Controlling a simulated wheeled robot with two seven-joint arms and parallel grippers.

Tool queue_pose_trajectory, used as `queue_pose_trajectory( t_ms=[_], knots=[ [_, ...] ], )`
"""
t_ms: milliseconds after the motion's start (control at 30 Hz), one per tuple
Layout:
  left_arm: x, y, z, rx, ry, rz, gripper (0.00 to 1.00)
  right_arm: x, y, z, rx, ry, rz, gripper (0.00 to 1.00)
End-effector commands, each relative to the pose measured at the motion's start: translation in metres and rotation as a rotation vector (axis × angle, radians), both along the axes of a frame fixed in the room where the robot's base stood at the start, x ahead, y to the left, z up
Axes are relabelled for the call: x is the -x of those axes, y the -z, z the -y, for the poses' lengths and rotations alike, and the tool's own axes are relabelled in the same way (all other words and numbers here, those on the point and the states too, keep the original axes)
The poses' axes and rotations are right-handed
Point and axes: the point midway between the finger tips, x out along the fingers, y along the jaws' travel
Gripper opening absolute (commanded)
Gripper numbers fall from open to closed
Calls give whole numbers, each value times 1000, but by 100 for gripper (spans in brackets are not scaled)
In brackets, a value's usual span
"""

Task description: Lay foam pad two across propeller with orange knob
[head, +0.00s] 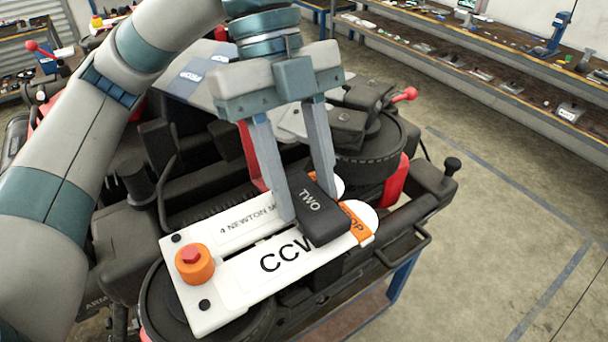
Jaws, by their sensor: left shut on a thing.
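Foam pad two (322,224) is a black block marked "TWO". My left gripper (305,196) points down and is shut on it, with a finger on each side. The pad lies crosswise over the right part of the white propeller (225,290), hiding part of its "CCW" lettering. I cannot tell whether the pad rests on the propeller or hangs just above it. The orange knob (194,265) with a red top sits at the propeller's left end. An orange band (355,224) crosses the propeller just right of the pad. My right gripper is out of view.
The dark drone body (140,235) stands on a blue-legged bench. A black wheel-like part (375,150) and red-tipped lever (404,95) are behind the pad. Shelves (480,70) with small parts line the back wall. The floor at right (500,220) is clear.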

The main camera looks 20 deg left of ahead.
Motion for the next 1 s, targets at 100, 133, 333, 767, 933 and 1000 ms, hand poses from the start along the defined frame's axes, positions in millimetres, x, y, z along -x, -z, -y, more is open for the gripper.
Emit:
queue_pose_trajectory(
  t_ms=[100,133,333,767,933,1000],
  knots=[
    [0,3,0,0,0,-1,17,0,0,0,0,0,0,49],
    [0,4,0,0,0,-1,17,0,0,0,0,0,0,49],
    [0,4,0,-1,0,-1,51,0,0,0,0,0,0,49],
    [0,1,0,1,0,1,55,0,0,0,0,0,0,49],
    [0,-10,0,1,0,2,55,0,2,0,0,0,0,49],
    [-3,-17,-3,2,-2,3,55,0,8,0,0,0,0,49]
  ],
)
